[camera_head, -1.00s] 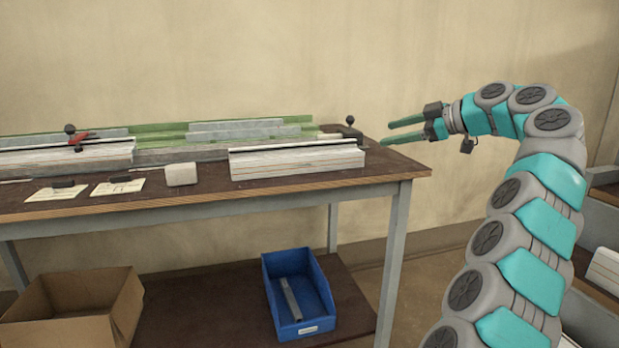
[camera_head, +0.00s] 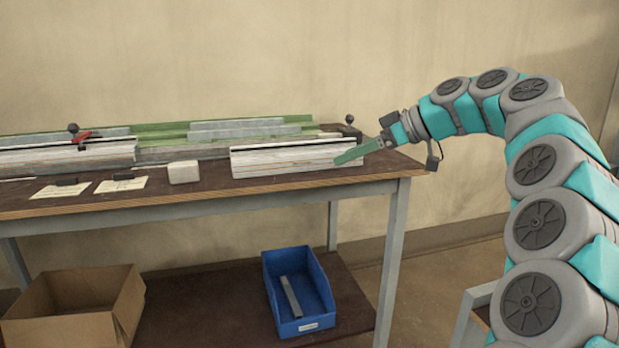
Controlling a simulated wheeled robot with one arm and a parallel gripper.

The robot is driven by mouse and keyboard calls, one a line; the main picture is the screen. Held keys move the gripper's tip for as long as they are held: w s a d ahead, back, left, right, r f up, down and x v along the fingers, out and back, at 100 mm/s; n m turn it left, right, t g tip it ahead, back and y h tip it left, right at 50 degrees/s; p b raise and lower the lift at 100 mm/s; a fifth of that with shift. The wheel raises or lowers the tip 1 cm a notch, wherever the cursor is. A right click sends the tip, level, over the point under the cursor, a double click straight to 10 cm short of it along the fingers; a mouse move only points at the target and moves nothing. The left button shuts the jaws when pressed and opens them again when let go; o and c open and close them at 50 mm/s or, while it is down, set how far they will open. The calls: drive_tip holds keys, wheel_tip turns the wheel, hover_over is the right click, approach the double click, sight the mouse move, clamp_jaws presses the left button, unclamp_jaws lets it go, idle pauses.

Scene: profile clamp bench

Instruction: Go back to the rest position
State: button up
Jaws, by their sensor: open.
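My gripper (camera_head: 352,158) has green fingers and hangs over the right end of the bench, tilted down and to the left. Its fingers overlap the right end of the white profile block (camera_head: 270,158) in the picture; I cannot tell whether they touch it. One finger mostly hides the other. Nothing shows between the fingers. My arm comes in from the right side and bends over at the top.
The bench (camera_head: 230,190) carries green and grey profiles (camera_head: 225,131), a clamp with a red lever (camera_head: 80,136), a black knob (camera_head: 349,120), a white block (camera_head: 183,172) and two cards (camera_head: 120,184). Below are a blue bin (camera_head: 300,300) and a cardboard box (camera_head: 75,305).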

drive_tip(key=s+a+f+m+g+h, duration=0.2)
drive_tip(key=s+a+f+m, duration=0.1)
drive_tip(key=s+f, duration=0.55)
drive_tip(key=s+a+f+m+g+h, duration=0.25)
drive_tip(key=s+f, duration=0.35)
drive_tip(key=s, duration=0.6)
drive_tip(key=s+d+f+m+h, duration=0.2)
drive_tip(key=s+d+f, duration=0.2)
drive_tip(key=s+f, duration=0.2)
drive_tip(key=s+d+f+m+g+h, duration=0.1)
drive_tip(key=s+d+f+m+h, duration=0.1)
drive_tip(key=s+f, duration=0.4)
drive_tip(key=s+d+f+m+g+h, duration=0.1)
drive_tip(key=s+d+f, duration=0.4)
drive_tip(key=s, duration=0.7)
drive_tip(key=shift+d+f+m+h, duration=0.4)
drive_tip(key=shift+m+h, duration=0.25)
drive_tip(key=shift+m, duration=0.4)
